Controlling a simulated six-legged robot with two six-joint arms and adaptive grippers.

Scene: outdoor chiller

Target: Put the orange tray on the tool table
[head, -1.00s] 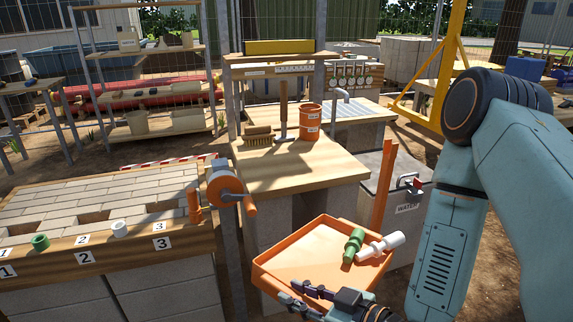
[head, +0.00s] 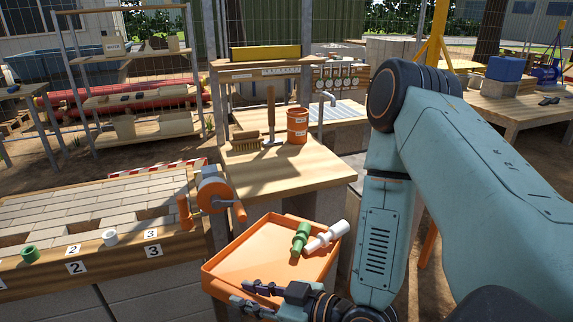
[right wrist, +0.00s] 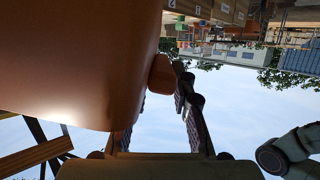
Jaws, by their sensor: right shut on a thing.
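The orange tray (head: 228,262) is held in the air in front of the tool table, below its top in the head view. A green fitting (head: 300,240) and a white fitting (head: 327,237) lie in it at its right side. My right gripper (head: 262,297) is shut on the tray's near side; the tray's large orange wall (right wrist: 75,60) fills the left of the right wrist view. The wooden tool table (head: 315,178) carries a brush (head: 246,142), a hammer (head: 271,115) and an orange bucket (head: 297,126) towards its back. My left gripper is out of view.
An orange-handled crank (head: 213,194) stands at the table's left front corner, close to the tray's far left corner in the picture. Left of it is a block-topped bench (head: 100,205) with numbered labels. The front part of the tool table's top is clear.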

